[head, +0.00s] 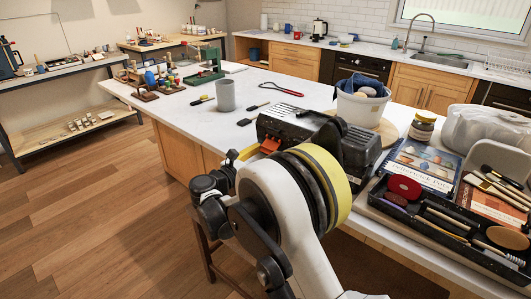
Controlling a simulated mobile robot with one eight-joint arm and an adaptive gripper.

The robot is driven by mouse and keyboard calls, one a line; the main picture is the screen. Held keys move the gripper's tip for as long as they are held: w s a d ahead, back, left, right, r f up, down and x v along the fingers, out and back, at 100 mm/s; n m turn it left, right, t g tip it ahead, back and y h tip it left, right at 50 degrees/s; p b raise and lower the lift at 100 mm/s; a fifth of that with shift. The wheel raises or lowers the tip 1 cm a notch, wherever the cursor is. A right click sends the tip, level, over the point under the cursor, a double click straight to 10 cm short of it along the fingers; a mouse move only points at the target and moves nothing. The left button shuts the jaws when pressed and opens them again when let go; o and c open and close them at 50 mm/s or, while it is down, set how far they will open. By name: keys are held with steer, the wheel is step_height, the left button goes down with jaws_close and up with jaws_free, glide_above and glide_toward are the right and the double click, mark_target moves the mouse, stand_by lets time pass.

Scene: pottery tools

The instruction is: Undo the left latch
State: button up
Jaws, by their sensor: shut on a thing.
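A black case (285,126) lies on the white counter, partly hidden behind my arm. An orange latch (270,145) shows on its near left side. My gripper (237,156) is at the case's left front edge, beside the orange part. Its jaws are shut on the left latch, though the contact itself is small and partly hidden. The rest of the case's front, where another latch could be, is hidden by my arm's yellow-and-black joint.
A grey cup (225,95), a red-handled tool (281,89) and small dark tools lie behind the case. To the right are a white bucket (361,104), a jar (422,126), books (424,163) and a black tool tray (452,232). The counter's left-middle is mostly clear.

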steer(key=r+p, duration=0.1)
steer(key=g+y+p, duration=0.1)
steer(key=p, duration=0.1)
steer(key=shift+s+a+r, duration=0.1)
steer(key=shift+s+r, duration=0.05)
steer(key=shift+r, duration=0.2)
steer(key=shift+s+a+r+g+y+p, duration=0.15)
steer(key=shift+g+y+p, duration=0.15)
steer(key=shift+g+p, duration=0.25)
steer(key=shift+d+r+g+y+p, duration=0.1)
steer(key=shift+g+y+p, duration=0.25)
steer(key=shift+p, duration=0.35)
steer(key=shift+a+g+y+p, duration=0.1)
steer(key=shift+g+y+p, duration=0.15)
steer(key=shift+g+p, duration=0.15)
steer(key=shift+f, duration=0.15)
steer(key=o, duration=1)
steer(key=shift+o, duration=0.2)
steer(key=shift+s, duration=0.1)
steer(key=v, duration=1.2)
